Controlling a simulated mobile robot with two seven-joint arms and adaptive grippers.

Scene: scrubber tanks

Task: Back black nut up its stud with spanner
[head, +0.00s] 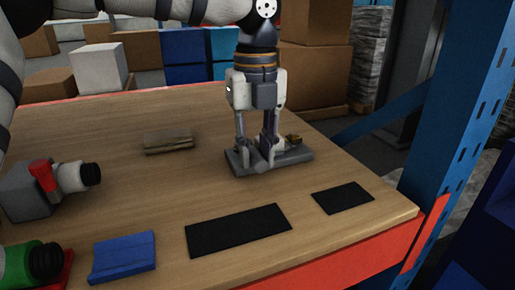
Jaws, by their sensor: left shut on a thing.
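My left gripper (256,155) points straight down over a grey base plate (300,156) on the wooden bench. Its fingers are shut on a slim grey thing low at the plate, which looks like the spanner but is mostly hidden by the fingers. A small brass-coloured fitting (293,139) shows just right of the fingers at the plate. I cannot make out the black nut or its stud; the fingers block that part of the plate. My right gripper is not in view.
Two bare black mats (237,230) (343,197) lie in front of the plate. A tan block (168,141), a grey block with a red lever (45,178), a blue block (123,257) and a green fitting (27,265) stand left. A blue rack post (462,130) rises right.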

